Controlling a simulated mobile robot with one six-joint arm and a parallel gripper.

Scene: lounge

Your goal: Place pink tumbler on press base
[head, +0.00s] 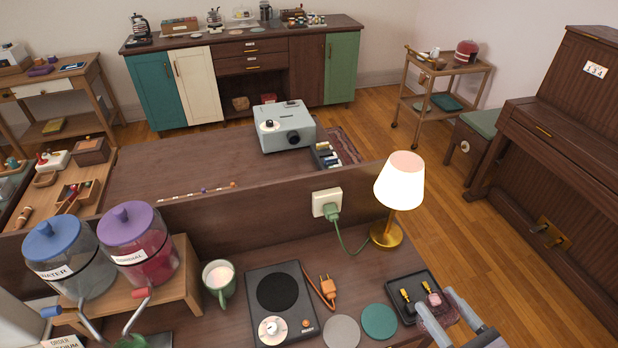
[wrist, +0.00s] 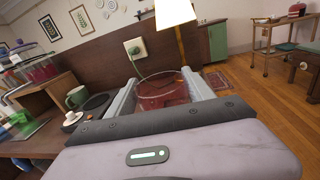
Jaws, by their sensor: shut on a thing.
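The pink tumbler (head: 431,318) is see-through and partly covered by my gripper (head: 444,309) at the bottom right of the head view. In the wrist view the pink tumbler (wrist: 163,97) sits between the two grey fingers of my gripper (wrist: 158,84), which is shut on it. It is at the near right of the small black tray in the head view; whether it touches the desk I cannot tell. I cannot tell for sure which thing is the press base; a dark base with a green part (head: 132,341) lies below the dispensers at the bottom left, cut off by the frame.
The black tray (head: 398,314) holds small gold-topped items. Coasters (head: 379,321), a hot plate (head: 260,325), a green mug (head: 228,291), a lit lamp (head: 399,182) and a plug in an outlet (head: 327,202) crowd the desk. Two dispensers stand on a wooden shelf (head: 187,262).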

